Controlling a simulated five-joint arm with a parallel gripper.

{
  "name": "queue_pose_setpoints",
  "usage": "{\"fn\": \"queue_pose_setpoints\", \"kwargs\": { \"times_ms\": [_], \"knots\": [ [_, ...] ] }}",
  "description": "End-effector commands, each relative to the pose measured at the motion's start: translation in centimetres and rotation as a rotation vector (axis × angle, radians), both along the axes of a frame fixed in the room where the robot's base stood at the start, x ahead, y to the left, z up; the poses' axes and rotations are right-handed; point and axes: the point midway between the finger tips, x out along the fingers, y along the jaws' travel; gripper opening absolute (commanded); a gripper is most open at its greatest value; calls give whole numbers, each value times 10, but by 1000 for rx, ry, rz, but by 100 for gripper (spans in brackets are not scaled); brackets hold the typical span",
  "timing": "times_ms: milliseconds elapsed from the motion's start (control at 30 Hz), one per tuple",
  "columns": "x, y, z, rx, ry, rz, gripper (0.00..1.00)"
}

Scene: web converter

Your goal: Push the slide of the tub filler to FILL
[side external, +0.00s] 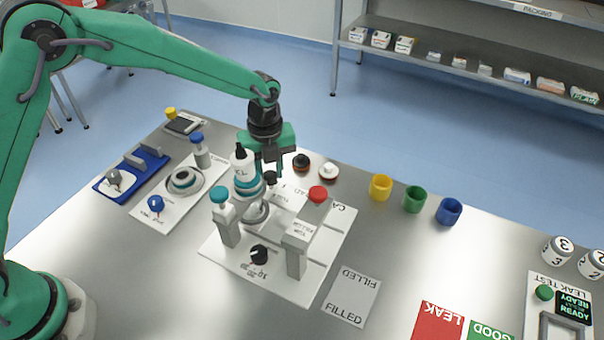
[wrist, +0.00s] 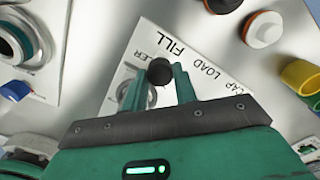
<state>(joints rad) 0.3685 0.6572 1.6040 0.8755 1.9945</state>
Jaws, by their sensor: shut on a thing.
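The tub filler stands on a white base plate (side external: 318,262) in the middle of the bench, with a white bottle (side external: 243,165) upright over it. Its slide has a black round knob (side external: 270,177), which also shows in the wrist view (wrist: 160,71). My gripper (side external: 270,166) points down and is shut on the slide knob, with the green fingers on either side of it in the wrist view (wrist: 168,85). The FILL label (wrist: 178,45), LOAD label (wrist: 206,69) and CAP label (wrist: 232,90) run beside the knob. The slide below the knob is mostly hidden.
A black dial (side external: 259,254) is at the plate's front. Yellow (side external: 380,187), green (side external: 413,199) and blue cups (side external: 448,211) stand to the right.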

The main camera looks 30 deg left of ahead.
Motion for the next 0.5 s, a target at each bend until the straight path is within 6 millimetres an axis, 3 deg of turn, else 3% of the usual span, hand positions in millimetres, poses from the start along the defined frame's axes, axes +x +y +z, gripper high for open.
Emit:
{"fn": "queue_pose_setpoints", "kwargs": {
  "times_ms": [167, 200, 300, 500],
  "knots": [
    [0, 7, 0, 3, 7, 12, 0],
    [0, 7, 0, 4, 8, 12, 30],
    [0, 6, 0, 3, 8, 11, 50],
    [0, 5, 0, 2, 6, 9, 50]
  ]
}}
